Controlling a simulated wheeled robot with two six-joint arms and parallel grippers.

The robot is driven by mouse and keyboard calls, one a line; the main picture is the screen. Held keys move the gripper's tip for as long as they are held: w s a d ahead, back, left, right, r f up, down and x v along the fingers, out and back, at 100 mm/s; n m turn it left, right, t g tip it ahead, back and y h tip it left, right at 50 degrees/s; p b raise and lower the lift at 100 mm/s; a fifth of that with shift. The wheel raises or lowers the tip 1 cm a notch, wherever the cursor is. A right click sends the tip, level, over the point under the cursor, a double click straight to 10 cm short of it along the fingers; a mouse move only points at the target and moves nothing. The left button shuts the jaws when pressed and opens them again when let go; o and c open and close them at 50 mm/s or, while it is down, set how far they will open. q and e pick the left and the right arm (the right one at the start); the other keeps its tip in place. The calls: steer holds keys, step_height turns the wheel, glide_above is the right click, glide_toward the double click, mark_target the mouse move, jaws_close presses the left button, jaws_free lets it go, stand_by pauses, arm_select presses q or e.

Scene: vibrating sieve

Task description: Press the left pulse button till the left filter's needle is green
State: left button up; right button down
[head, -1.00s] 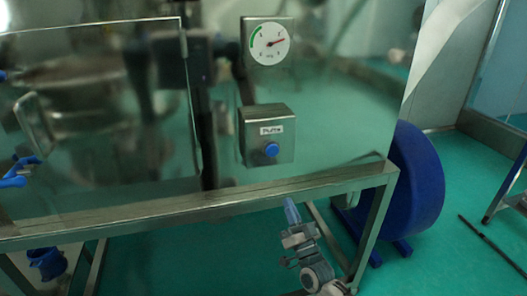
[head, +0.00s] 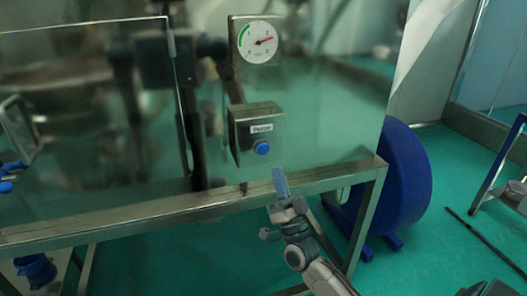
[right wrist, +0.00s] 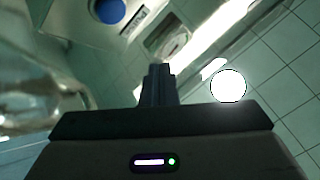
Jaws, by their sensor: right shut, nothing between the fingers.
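A round white gauge (head: 255,41) on the glassy panel has a green arc at its upper left. Its red needle points right and slightly up, outside the green. Below it, a metal box (head: 243,146) with a label carries a blue round button (head: 262,148). My right gripper (head: 280,182) is shut and empty, just below and right of the button, apart from it, pointing up.
A metal frame rail (head: 130,213) runs under the panel, close to my right gripper. A large blue wheel-like drum (head: 408,182) stands to the right. A blue container (head: 36,268) is at lower left.

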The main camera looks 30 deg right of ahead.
mark_target(263, 145)
steer(key=shift+w+d+b, duration=0.3)
steer(key=shift+w+b, duration=0.2)
steer(key=shift+w, duration=0.75)
steer(key=shift+w+d+b, duration=0.3)
steer(key=shift+w+b, duration=0.15)
steer(key=shift+w, duration=0.85)
steer(key=shift+w+d+b, duration=0.3)
steer(key=shift+w+b, duration=0.2)
steer(key=shift+w, duration=0.75)
steer(key=shift+w, duration=0.15)
steer(key=shift+w+d, duration=0.1)
steer(key=shift+w, duration=0.2)
steer(key=shift+w+d+b, duration=0.15)
steer(key=shift+w+b, duration=0.25)
steer(key=shift+s, duration=0.1)
steer(key=shift+s+a+p, duration=0.25)
steer(key=shift+s+p, duration=0.35)
steer(key=shift+s, duration=0.2)
